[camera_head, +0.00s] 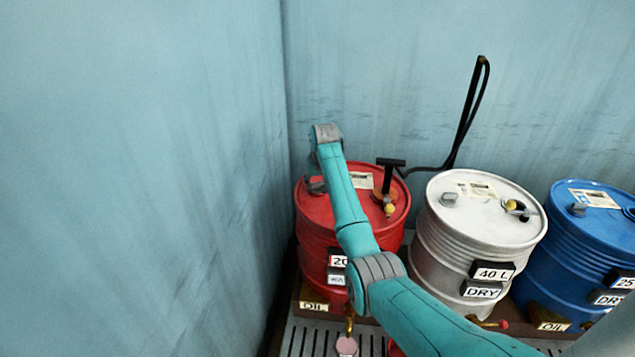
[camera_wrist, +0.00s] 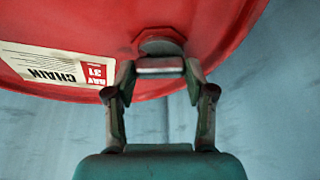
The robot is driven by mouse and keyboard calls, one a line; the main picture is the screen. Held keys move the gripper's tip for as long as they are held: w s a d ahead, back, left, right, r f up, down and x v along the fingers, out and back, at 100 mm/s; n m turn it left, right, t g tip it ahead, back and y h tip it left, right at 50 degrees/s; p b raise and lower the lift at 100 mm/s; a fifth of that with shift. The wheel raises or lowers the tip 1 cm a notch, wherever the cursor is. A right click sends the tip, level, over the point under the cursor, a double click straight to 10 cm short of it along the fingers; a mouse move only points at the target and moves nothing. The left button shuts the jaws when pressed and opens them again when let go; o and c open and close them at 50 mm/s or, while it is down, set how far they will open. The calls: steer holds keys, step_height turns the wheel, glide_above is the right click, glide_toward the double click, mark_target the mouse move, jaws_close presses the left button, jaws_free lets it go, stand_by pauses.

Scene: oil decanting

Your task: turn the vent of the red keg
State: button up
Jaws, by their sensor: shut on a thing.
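The red keg (camera_head: 322,222) stands at the left, next to the wall corner, with its lid in view. Its vent (camera_wrist: 160,66) shows in the wrist view as a short grey bar below a round boss near the lid's rim. My gripper (camera_wrist: 160,74) is shut on the vent, with one finger at each end of the bar. In the head view the arm reaches over the red keg and hides part of its lid and front; the grip on the vent is hard to make out there. A paper label (camera_wrist: 60,70) lies on the lid beside the vent.
A black-handled fitting (camera_head: 388,178) stands on the red keg's lid, with a dark hose rising behind. A white keg (camera_head: 480,235) and a blue keg (camera_head: 575,255) stand to the right. The wall (camera_head: 150,150) is close on the left.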

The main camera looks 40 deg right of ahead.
steer(key=shift+m+g+h, duration=0.6)
steer(key=shift+m, duration=1.5)
steer(key=o, duration=1.2)
steer(key=shift+c, duration=0.2)
steer(key=v, duration=1.2)
steer(key=shift+a, duration=0.1)
